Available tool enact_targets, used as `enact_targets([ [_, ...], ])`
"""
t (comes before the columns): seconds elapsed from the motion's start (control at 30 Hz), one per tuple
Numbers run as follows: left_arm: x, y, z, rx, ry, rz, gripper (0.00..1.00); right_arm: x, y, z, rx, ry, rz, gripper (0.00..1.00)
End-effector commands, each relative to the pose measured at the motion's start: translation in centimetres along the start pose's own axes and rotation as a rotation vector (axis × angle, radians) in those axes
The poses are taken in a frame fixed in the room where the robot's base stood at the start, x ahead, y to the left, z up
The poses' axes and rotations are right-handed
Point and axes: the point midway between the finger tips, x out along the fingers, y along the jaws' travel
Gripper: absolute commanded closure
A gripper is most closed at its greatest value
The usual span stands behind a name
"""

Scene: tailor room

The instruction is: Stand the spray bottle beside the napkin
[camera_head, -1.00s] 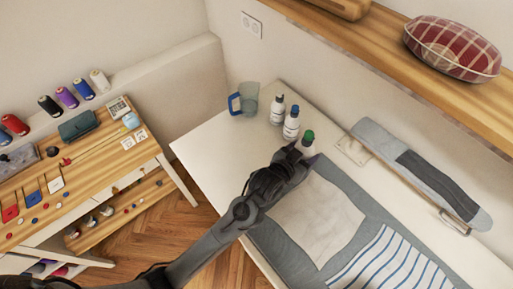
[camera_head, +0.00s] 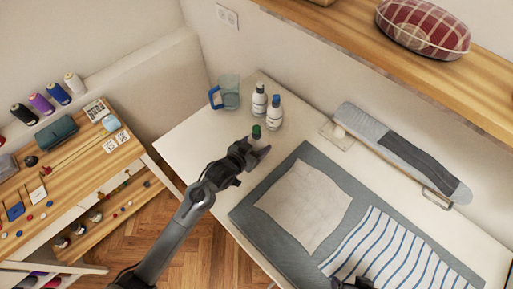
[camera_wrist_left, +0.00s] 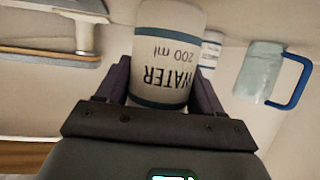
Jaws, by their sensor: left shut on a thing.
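My left gripper (camera_head: 257,153) is shut on a white bottle with a green cap (camera_head: 256,131). Most of its body is hidden behind the gripper in the head view. In the left wrist view the bottle (camera_wrist_left: 165,50) sits between the fingers, its label reading WATER 200 ml upside down. Whether its base touches the table is hidden. A plain beige cloth (camera_head: 303,205) and a blue-striped white cloth (camera_head: 385,255) lie flat on a grey mat, right of the gripper. A dark part of my right gripper (camera_head: 350,283) shows at the bottom edge; its jaws are unclear.
Two white bottles, one black-capped (camera_head: 259,100) and one blue-capped (camera_head: 274,113), stand behind the held bottle. A glass mug with a blue handle (camera_head: 229,93) stands left of them. A grey padded board (camera_head: 405,152) lies along the wall. The white table (camera_head: 190,140) is clear at front left.

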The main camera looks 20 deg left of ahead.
Motion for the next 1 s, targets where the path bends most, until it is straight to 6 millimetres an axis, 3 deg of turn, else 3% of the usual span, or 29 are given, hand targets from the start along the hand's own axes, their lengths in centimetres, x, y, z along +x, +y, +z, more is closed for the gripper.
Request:
enact_targets([
  [0.17,0.8,0.0,1.7,-0.001,0.003,0.0,0.82,0.2,0.0,0.1,0.001,0.0,0.0,0.25],
  [0.57,0.9,0.0,2.1,0.0,0.003,-0.001,0.82,0.3,0.1,0.2,-0.005,-0.002,0.004,0.25],
  [0.6,0.9,0.0,2.3,0.0,0.0,-0.001,0.32,0.3,0.2,0.2,-0.006,-0.002,0.005,0.25],
  [0.77,0.9,0.0,2.3,0.0,0.0,-0.001,0.08,0.3,0.2,0.2,-0.009,-0.002,0.008,0.25],
  [1.0,0.9,0.0,2.2,0.0,0.0,-0.001,0.08,0.3,0.2,0.2,-0.009,-0.002,0.007,0.25],
])
